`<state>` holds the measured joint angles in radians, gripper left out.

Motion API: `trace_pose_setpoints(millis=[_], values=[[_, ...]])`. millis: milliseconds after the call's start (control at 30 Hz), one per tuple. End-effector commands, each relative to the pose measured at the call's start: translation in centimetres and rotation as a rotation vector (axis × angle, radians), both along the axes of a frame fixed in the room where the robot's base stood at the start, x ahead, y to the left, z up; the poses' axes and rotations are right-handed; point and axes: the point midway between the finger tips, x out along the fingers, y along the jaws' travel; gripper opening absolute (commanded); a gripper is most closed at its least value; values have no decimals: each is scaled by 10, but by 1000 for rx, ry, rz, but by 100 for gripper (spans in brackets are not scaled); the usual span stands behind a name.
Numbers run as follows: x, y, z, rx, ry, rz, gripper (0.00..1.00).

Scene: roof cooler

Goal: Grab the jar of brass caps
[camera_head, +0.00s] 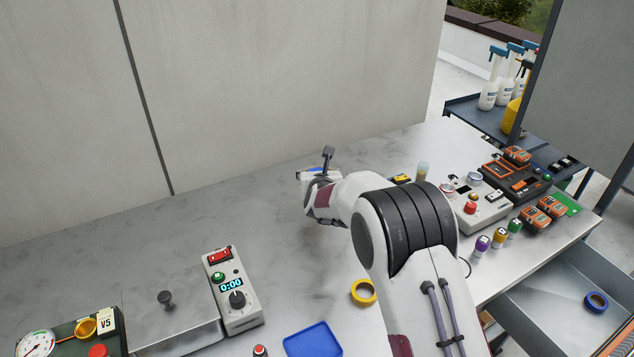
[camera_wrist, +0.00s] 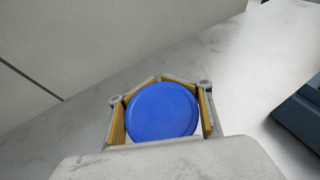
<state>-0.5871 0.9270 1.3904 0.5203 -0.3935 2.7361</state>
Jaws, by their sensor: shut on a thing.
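My gripper (camera_wrist: 161,80) is shut on a round thing with a flat blue top, which looks like a blue-lidded jar (camera_wrist: 162,112). Its yellowish finger pads lie around the lid on both sides in the wrist view. In the head view my gripper (camera_head: 322,180) is over the back middle of the bench, and my own wrist hides most of what it holds. The jar's sides and contents are hidden, so I cannot see brass caps. I cannot tell whether it touches the bench.
A grey wall stands behind the bench (camera_head: 240,215). A timer box (camera_head: 232,290), yellow tape roll (camera_head: 363,292) and blue tray (camera_head: 313,341) lie nearer. Right of my arm are a small clear container (camera_head: 423,171), a control box (camera_head: 482,208) and orange batteries (camera_head: 544,212). The bench left of my gripper is clear.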

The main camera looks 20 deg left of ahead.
Motion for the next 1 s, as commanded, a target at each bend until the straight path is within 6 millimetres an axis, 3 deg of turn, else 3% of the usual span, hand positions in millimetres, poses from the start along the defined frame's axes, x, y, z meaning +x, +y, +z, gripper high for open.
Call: trace_pose_setpoints(millis=[100,300,1000], values=[[0,0,17,2,-3,0,8],[0,0,31,1,-3,0,8],[0,0,33,0,-2,0,8]])
